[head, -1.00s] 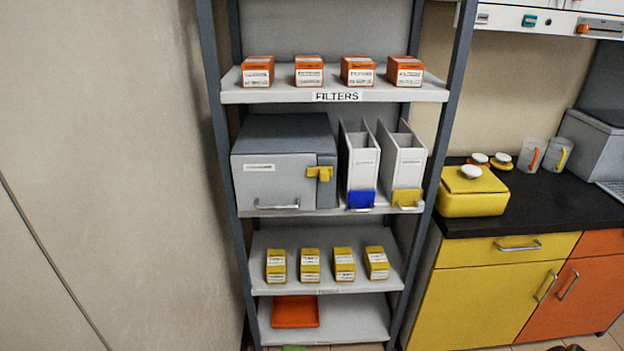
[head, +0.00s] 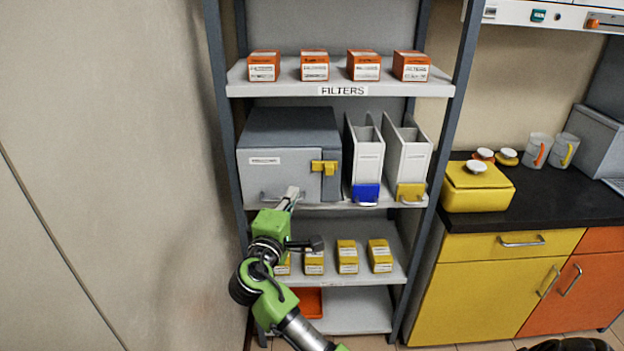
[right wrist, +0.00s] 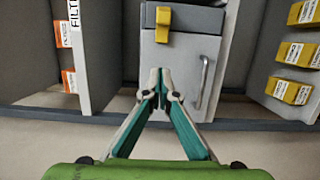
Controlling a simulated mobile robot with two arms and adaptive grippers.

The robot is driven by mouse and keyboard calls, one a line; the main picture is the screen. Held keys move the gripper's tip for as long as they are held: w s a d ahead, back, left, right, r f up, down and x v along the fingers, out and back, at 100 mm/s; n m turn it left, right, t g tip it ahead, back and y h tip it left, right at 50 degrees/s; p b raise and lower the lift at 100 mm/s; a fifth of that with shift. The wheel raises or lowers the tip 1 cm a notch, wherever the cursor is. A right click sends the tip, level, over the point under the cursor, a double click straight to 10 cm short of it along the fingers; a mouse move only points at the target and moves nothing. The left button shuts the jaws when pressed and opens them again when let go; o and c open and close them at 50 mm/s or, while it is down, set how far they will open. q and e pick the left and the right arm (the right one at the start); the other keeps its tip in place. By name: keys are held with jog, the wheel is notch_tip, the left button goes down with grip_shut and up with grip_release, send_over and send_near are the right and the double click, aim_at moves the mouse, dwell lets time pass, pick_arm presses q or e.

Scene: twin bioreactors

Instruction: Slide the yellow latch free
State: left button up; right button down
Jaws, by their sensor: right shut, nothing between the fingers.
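The yellow latch (head: 324,167) sits at the right side of the front of a grey metal box (head: 285,165) on the middle shelf. In the right wrist view, which is turned sideways, the latch (right wrist: 163,18) is at the top centre on the box's front. My right gripper (head: 292,192) is shut and empty, in front of the box's lower front, below and left of the latch. Its fingertips (right wrist: 156,76) are together in the right wrist view, apart from the latch. My right arm hides part of the box's handle (right wrist: 201,82) in the head view. My left gripper is not in view.
Two white holders stand right of the box, with a blue clip (head: 366,194) and a yellow clip (head: 410,191). Orange boxes (head: 315,68) line the shelf above, yellow boxes (head: 347,257) the shelf below. A wall (head: 110,150) is close on the left.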

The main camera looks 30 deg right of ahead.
aim_at(332, 174)
jog(key=w+d+p, duration=0.1)
jog(key=d, duration=0.2)
jog(key=w+d+p, duration=0.1)
jog(key=w+d, duration=0.1)
jog(key=d, duration=0.1)
jog(key=w+d+p, duration=0.1)
jog(key=w+d, duration=0.1)
jog(key=d, duration=0.1)
jog(key=shift+w+d+p, duration=0.25)
jog(key=shift+d+p, duration=0.05)
jog(key=shift+p, duration=0.1)
jog(key=shift+s+d, duration=0.35)
jog(key=shift+d, duration=0.05)
jog(key=s+d, duration=0.2)
jog(key=d, duration=0.1)
jog(key=shift+d+p, duration=0.25)
jog(key=shift+p, duration=0.15)
